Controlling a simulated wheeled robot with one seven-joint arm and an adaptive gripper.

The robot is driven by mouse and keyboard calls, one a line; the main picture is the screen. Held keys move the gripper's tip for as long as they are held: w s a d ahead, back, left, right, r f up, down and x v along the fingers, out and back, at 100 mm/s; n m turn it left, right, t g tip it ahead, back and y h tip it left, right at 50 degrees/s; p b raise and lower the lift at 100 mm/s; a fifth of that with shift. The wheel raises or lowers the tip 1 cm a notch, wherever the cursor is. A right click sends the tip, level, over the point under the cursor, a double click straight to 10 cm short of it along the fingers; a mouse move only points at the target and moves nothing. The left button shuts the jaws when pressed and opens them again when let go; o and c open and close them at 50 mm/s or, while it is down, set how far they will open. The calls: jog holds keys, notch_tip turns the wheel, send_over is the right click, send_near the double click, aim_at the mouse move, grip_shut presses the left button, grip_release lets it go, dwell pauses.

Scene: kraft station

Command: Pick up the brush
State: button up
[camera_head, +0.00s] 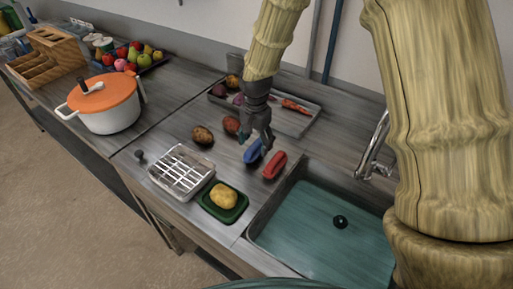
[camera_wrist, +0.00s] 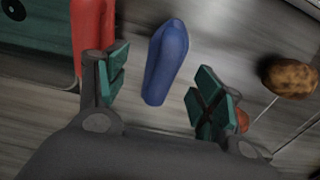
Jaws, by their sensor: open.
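No bristles show, so I cannot tell for sure which object is the brush. A blue elongated object (camera_head: 253,152) lies on the counter just behind the sink's left corner. A red elongated object (camera_head: 275,165) lies beside it, to its right. My gripper (camera_head: 258,142) is open above the blue object. In the wrist view, the blue object (camera_wrist: 167,62) lies between and beyond the green-padded fingers of my gripper (camera_wrist: 160,92), and they do not appear to touch it. The red object (camera_wrist: 92,35) is partly hidden behind the left finger.
The sink (camera_head: 325,235) is at front right, with a faucet (camera_head: 376,145) behind it. Potatoes (camera_head: 202,135) lie to the left. A wire rack (camera_head: 181,171) and a green dish (camera_head: 222,202) stand in front. A vegetable tray (camera_head: 292,122) is behind; a white pot (camera_head: 108,115) stands far left.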

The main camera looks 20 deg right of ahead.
aim_at(255, 144)
jog(key=shift+w+f, duration=0.2)
jog(key=shift+f, duration=0.45)
jog(key=shift+w+f, duration=0.2)
jog(key=shift+f, duration=0.4)
jog(key=shift+s+r, duration=0.1)
jog(key=shift+s, duration=0.15)
jog(key=shift+w, duration=0.15)
jog(key=c, duration=1.3)
jog(key=shift+o, duration=0.2)
notch_tip(255, 144, up, 10)
jog(key=shift+f+b, duration=0.1)
jog(key=shift+b, duration=1.05)
